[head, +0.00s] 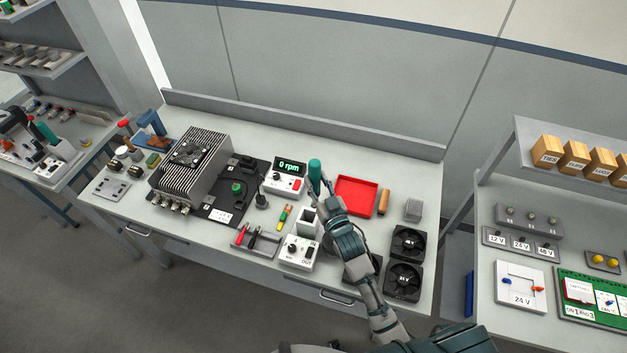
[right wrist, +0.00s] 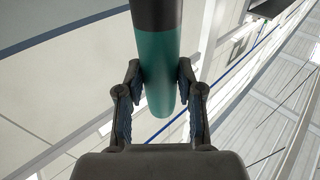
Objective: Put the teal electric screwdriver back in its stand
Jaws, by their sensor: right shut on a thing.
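The teal electric screwdriver (head: 315,170) is in my right gripper (head: 317,194), above the workbench and upright or nearly so. In the right wrist view the screwdriver (right wrist: 162,62) is a teal cylinder with a dark section, between the two fingers of the gripper (right wrist: 159,78). Its lower end is hidden in the head view by the gripper. A light square holder with a dark opening (head: 307,220), which looks like the stand, is on the bench just below and in front of the gripper. My left gripper is not in view.
A white unit reading "0 rpm" (head: 285,178) is left of the gripper, and a red tray (head: 356,195) is to its right. A white box with knobs (head: 299,252) stands in front of the holder. Black fans (head: 404,280) and a finned metal box (head: 190,165) flank the area.

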